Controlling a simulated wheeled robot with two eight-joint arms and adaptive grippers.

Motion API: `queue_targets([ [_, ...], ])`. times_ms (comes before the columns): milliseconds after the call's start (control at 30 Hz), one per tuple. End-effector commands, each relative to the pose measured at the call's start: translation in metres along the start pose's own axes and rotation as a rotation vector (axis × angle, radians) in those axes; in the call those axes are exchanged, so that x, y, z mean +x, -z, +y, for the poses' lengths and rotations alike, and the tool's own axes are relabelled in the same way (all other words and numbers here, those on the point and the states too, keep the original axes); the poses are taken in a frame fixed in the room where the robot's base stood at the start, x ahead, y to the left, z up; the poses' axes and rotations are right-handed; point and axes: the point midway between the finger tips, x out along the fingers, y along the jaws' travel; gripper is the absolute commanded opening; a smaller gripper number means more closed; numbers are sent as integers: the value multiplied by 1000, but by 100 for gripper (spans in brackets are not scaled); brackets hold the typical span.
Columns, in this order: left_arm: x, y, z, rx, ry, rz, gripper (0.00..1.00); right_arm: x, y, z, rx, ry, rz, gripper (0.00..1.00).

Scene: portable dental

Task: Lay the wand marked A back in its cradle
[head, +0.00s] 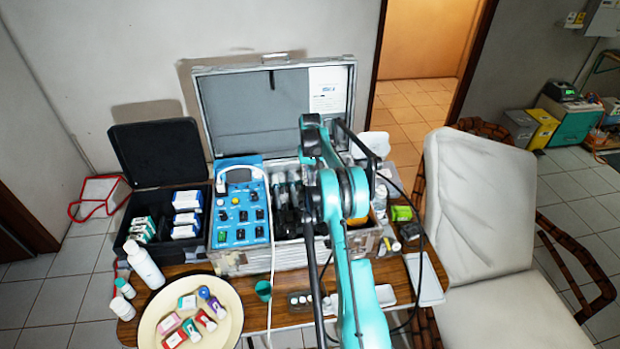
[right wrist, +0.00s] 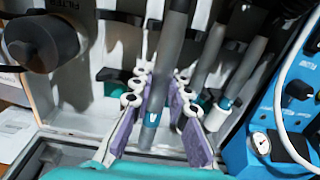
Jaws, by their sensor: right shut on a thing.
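My right gripper (right wrist: 163,82) is shut on a grey tubular wand (right wrist: 168,62) with a teal band near its lower end. The purple pads lie on either side of the tube, which stands nearly upright and slightly tilted in the right wrist view. A pale mark shows on the band, but I cannot read its letter. Another similar wand (right wrist: 238,80) leans to its right inside the open case (head: 295,252). In the head view my right arm hides most of the gripper and the held wand. I cannot tell whether the wand touches its cradle. My left gripper is not in view.
A blue control unit (head: 240,217) with knobs and a white hose stands left of the wands. A dark filter cylinder (right wrist: 38,42) is at the left of the wrist view. A cream plate (head: 232,318), a white bottle (head: 146,268) and a black box (head: 128,212) stand further left.

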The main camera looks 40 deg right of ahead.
Motion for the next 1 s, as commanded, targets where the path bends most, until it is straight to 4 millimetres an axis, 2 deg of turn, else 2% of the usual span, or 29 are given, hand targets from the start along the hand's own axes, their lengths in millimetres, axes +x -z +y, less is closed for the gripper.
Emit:
queue_targets([
  [367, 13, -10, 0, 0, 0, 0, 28, 32, 0, -1, 1, -1, 2, 0],
  [1000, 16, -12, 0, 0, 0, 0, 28, 35, -1, -2, 1, -1, 3, 0],
])
